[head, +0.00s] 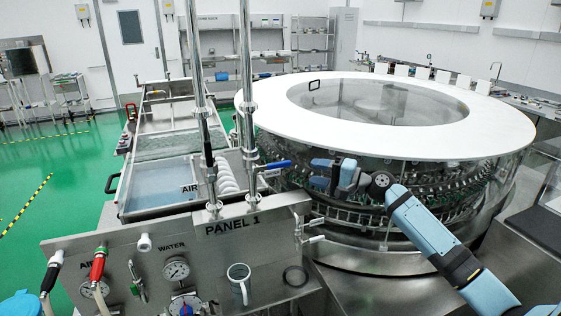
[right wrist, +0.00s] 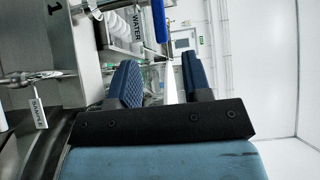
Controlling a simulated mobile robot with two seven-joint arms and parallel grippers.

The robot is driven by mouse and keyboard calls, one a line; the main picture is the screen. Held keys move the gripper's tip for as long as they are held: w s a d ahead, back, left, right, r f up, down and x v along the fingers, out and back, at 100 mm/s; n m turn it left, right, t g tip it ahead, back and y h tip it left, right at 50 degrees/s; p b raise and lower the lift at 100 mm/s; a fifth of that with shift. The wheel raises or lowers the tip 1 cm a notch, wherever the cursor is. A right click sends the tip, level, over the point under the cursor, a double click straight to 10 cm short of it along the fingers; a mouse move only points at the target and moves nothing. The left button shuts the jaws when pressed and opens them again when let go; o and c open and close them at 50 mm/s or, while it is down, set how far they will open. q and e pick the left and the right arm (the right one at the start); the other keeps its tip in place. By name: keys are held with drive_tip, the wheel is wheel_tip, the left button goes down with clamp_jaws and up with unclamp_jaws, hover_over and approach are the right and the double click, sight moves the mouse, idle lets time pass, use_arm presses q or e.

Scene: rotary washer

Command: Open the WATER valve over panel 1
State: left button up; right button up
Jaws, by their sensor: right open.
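The WATER valve has a blue lever handle (head: 275,165) on the right vertical pipe above panel 1 (head: 232,227). The lever sticks out sideways from the pipe, to the right in the head view. In the right wrist view the blue lever (right wrist: 160,20) shows at the top, beyond the fingertips, beside a tag reading WATER (right wrist: 137,22). My right gripper (head: 318,172) is open and empty, just right of the lever's free end and apart from it. Its two dark blue fingers (right wrist: 162,78) show in the right wrist view. My left gripper is not in view.
The left pipe carries a black handle and an AIR tag (head: 189,188). The large round washer with its white ring top (head: 470,130) stands behind and right of the gripper. A small tagged valve (right wrist: 40,112) shows in the wrist view.

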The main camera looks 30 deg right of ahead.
sight(283, 165)
drive_tip(key=p+x, duration=0.2)
drive_tip(key=x, duration=0.8)
drive_tip(key=shift+r, duration=0.15)
drive_tip(key=shift+w+a+p, duration=0.35)
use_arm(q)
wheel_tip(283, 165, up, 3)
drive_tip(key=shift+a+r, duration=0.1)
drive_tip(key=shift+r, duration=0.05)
use_arm(e)
drive_tip(key=shift+w, duration=0.1)
clamp_jaws()
